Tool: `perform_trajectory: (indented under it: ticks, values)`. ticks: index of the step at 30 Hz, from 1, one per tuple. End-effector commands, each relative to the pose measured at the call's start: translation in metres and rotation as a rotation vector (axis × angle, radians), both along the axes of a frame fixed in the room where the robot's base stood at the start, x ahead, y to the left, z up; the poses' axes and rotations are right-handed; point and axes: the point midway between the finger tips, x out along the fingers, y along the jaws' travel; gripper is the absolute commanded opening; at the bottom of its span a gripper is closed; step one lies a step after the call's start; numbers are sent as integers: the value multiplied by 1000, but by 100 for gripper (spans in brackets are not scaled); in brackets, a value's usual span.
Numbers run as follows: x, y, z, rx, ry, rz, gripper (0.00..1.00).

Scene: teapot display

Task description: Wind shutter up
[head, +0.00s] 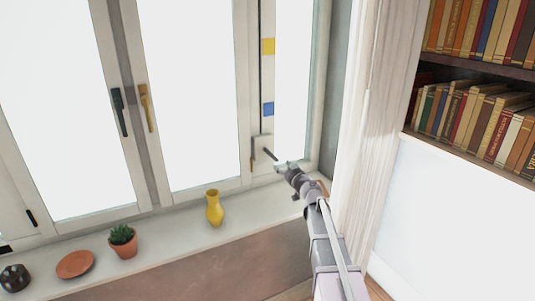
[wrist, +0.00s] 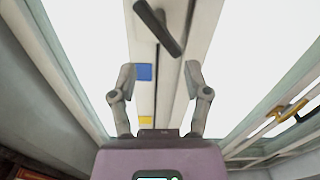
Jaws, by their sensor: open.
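A small grey crank (head: 263,152) with a dark handle sits low on the narrow window post at the right. Its dark handle also shows at the top of the wrist view (wrist: 160,28), beyond the fingertips. My gripper (head: 283,167) is open and empty, just below and right of the crank in the head view. In the wrist view its two fingers (wrist: 160,74) stand apart with nothing between them. On the post above the crank are a blue square (head: 268,108) and, higher, a yellow square (head: 268,46). I cannot make out a shutter against the bright panes.
A yellow vase (head: 214,209), a potted plant (head: 123,241), a terracotta dish (head: 75,264) and a dark pot (head: 14,278) stand on the sill. Black (head: 119,111) and yellow (head: 147,107) window handles are at left.

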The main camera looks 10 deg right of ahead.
Motion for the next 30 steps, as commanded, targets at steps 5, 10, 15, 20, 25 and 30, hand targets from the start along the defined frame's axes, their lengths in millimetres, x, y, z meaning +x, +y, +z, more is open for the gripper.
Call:
perform_trajectory:
  ticks: [5,10,15,20,25,30]
  values:
    - [23,6,0,0,0,1,62]
    - [48,15,0,1,0,1,62]
    - [73,22,0,1,0,1,62]
    - [94,30,0,1,0,0,62]
    - [111,35,0,1,0,0,62]
    - [118,38,0,1,0,0,62]
